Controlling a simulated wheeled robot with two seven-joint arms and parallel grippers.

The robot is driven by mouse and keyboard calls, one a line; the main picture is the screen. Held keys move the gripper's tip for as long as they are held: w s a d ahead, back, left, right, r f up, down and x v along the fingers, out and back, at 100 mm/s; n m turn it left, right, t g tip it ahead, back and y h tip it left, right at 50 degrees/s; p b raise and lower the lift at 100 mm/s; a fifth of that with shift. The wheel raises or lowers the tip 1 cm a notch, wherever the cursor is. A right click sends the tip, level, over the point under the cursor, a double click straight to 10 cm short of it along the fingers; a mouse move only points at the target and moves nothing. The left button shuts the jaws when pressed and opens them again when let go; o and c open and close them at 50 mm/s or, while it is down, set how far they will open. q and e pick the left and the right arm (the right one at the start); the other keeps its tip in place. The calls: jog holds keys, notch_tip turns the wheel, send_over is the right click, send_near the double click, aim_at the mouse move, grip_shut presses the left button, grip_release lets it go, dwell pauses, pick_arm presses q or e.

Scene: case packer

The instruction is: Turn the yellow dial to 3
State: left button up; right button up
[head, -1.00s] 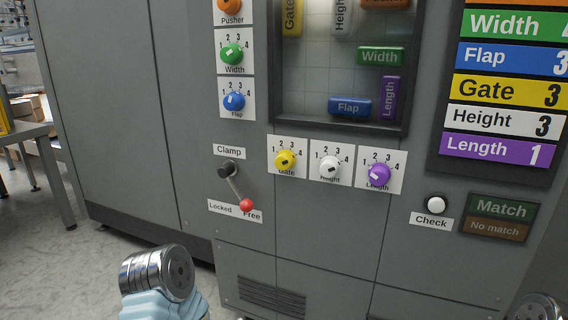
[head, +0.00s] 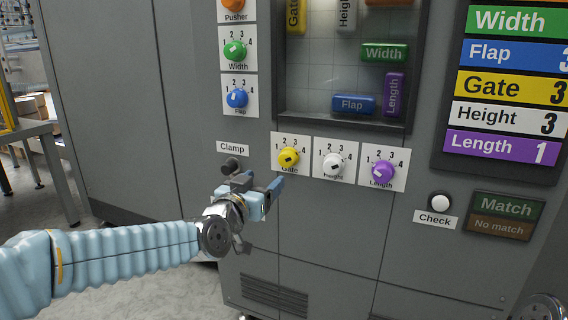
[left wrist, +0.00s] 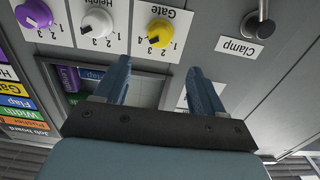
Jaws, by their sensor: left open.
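The yellow dial (head: 288,157) labelled Gate sits on a white plate with numbers 1 to 4, on the grey machine front. It is the leftmost dial in the lower row. A dark mark shows on its face, but the exact number it points at is too small to tell. My left gripper (head: 262,184) is open and empty, just below and left of this dial, apart from it. In the left wrist view the yellow dial (left wrist: 159,33) appears upside down, beyond and between the open fingertips (left wrist: 158,65).
The white Height dial (head: 333,164) and purple Length dial (head: 383,171) stand to the right. The Clamp lever (head: 231,164) is close on the left, partly hidden by my gripper. A window (head: 340,95) lies above. The job board (head: 503,88) reads Gate 3.

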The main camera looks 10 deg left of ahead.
aim_at(285, 162)
pick_arm(q)
jog(key=w, duration=0.4)
jog(key=w+d+p, duration=0.1)
jog(key=w, duration=0.3)
jog(key=w+d+p, duration=0.1)
jog(key=w, duration=0.3)
jog(key=shift+w+f, duration=0.1)
jog(key=shift+w, duration=0.25)
jog(key=c, duration=1.1)
jog(key=shift+o, duration=0.2)
jog(key=shift+f+n+b, duration=0.25)
jog(key=shift+n+b, duration=0.45)
jog(key=shift+b, duration=0.3)
jog(key=shift+n+b, duration=1.1)
jog(key=n+b, duration=0.1)
jog(key=n, duration=0.1)
jog(key=shift+r+n+b, duration=0.1)
jog(key=shift+n+b, duration=0.25)
jog(key=shift+n, duration=0.05)
jog(key=shift+d+n+b, duration=0.1)
jog(key=shift+n+b, duration=0.2)
jog(key=shift+n, duration=0.3)
jog(key=shift+r, duration=0.1)
